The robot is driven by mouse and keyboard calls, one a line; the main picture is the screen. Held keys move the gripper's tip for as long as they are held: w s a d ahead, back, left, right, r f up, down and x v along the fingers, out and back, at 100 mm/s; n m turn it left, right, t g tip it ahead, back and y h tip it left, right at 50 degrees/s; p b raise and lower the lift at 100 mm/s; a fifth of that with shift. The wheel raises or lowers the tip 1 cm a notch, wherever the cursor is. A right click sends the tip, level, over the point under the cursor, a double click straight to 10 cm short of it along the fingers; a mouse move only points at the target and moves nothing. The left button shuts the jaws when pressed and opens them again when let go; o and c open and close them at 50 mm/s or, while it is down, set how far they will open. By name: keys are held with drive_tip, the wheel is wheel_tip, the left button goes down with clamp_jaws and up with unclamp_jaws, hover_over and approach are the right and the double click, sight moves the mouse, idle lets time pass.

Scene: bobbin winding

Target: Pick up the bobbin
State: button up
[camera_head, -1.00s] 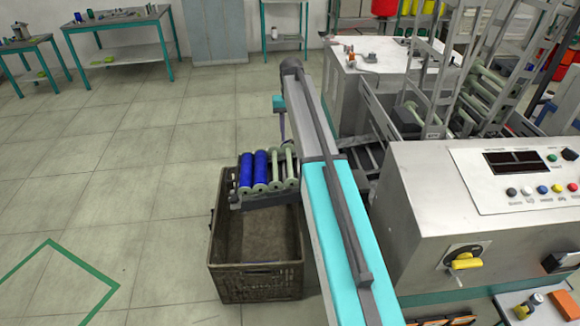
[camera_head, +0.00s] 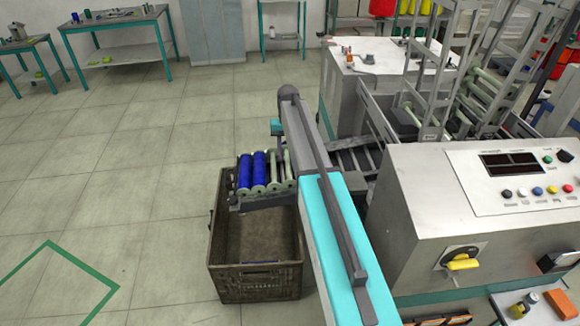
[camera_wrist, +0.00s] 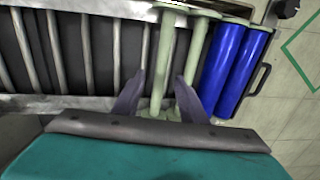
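Two blue-wound bobbins (camera_head: 259,171) and two bare pale green ones (camera_head: 274,170) lie side by side on a rack at the back edge of a crate. In the wrist view, the blue bobbins (camera_wrist: 240,65) are to the right of the pale ones. My gripper (camera_wrist: 160,76) has its two purple fingers apart. One pale green bobbin (camera_wrist: 164,55) runs between the fingertips, with gaps beside it. The right finger overlaps the second pale bobbin (camera_wrist: 195,40) in the picture. In the head view, my arm hides the gripper.
A slatted roller conveyor (camera_wrist: 60,50) lies left of the bobbins in the wrist view. The winding machine (camera_head: 420,210) stands close on the right. The floor (camera_head: 120,180) to the left is clear.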

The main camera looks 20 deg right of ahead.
sight(288, 165)
drive_tip(key=shift+f, duration=0.1)
idle(0.3)
drive_tip(key=shift+f+p, duration=0.9)
drive_tip(key=shift+f, duration=1.65)
clamp_jaws()
